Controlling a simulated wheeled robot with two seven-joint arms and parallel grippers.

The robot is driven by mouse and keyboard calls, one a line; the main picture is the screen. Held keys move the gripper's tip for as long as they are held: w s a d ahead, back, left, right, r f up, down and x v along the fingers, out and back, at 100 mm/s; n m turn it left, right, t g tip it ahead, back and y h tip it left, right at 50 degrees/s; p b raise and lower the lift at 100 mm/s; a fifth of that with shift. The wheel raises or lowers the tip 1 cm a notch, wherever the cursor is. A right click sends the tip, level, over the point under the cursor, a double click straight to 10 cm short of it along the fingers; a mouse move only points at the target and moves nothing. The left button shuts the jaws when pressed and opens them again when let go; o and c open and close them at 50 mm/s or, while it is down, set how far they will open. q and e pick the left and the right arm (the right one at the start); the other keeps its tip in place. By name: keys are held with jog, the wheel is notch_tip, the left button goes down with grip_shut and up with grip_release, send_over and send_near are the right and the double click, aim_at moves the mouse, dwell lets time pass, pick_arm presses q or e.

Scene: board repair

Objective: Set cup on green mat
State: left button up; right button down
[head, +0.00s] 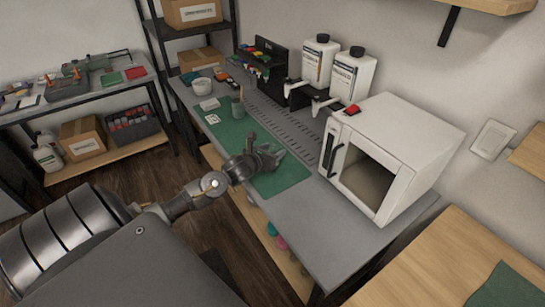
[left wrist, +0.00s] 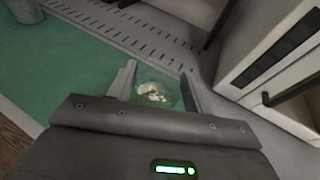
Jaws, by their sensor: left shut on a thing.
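My left gripper (head: 268,158) is over the grey bench. In the left wrist view its two fingers (left wrist: 155,84) are shut on a small clear cup (left wrist: 153,94) with a pale, shiny inside. In the head view the cup is mostly hidden by the gripper. The long green mat (head: 284,180) lies on the bench under and around the gripper, and it fills the left of the left wrist view (left wrist: 60,62). I cannot tell whether the cup touches the mat. My right gripper is not in view.
A white oven-like box (head: 410,140) stands close right of the gripper. A slotted strip (head: 290,122) and two white bottles (head: 352,74) are behind. Another green mat (head: 508,290) lies lower right.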

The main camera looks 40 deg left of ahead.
pick_arm(q)
jog(key=shift+w+a+f, duration=0.1)
jog(key=shift+f, duration=0.1)
jog(key=shift+f+p, duration=0.45)
jog(key=shift+f, duration=1.15)
jog(key=shift+w, duration=0.1)
jog(key=shift+f, duration=0.2)
jog(key=o, duration=1.1)
